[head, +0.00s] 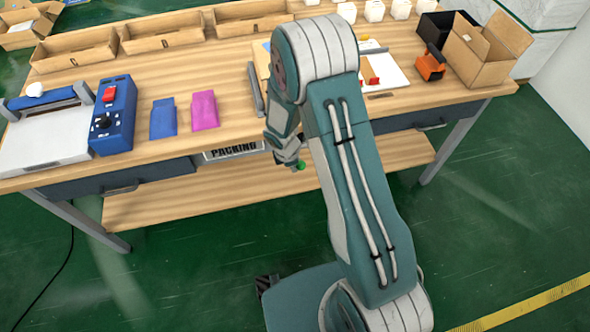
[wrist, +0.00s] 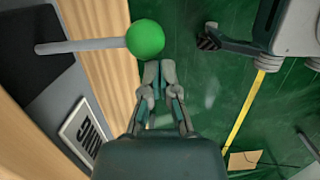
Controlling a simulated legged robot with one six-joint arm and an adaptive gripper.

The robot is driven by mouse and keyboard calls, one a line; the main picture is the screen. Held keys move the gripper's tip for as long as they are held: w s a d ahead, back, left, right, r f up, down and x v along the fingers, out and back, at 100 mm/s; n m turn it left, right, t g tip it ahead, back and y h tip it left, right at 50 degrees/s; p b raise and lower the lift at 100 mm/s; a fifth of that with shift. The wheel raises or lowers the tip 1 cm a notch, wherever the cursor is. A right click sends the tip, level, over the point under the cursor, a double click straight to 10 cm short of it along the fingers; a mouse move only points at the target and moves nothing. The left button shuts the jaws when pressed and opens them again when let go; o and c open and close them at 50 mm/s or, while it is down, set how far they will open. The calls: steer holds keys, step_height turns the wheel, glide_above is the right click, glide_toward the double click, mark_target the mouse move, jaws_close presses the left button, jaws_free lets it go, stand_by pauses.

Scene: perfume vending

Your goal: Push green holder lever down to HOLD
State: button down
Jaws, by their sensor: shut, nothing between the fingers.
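The green ball knob (wrist: 145,38) of the holder lever sits at the upper middle of the wrist view. Its grey rod (wrist: 80,45) runs left to a dark plate (wrist: 30,55) on the bench front. In the head view the knob (head: 300,165) peeks out beside my gripper (head: 293,162), and the rod is hidden behind my arm. My gripper (wrist: 159,68) is shut and empty in the wrist view. Its fingertips lie close to the knob, just below it in the picture; I cannot tell whether they touch. No HOLD marking is readable.
A PACKING sign (head: 233,151) is on the bench front. The wooden bench top (head: 225,70) carries a blue control box (head: 114,115), blue (head: 163,118) and magenta (head: 204,110) pouches, and cardboard trays. A lower wooden shelf (head: 150,207) juts out below. The green floor before it is mostly clear.

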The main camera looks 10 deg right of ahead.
step_height(320, 180, down, 3)
steer(key=shift+r, duration=0.2)
steer(key=shift+r, duration=0.8)
steer(key=shift+a, duration=0.1)
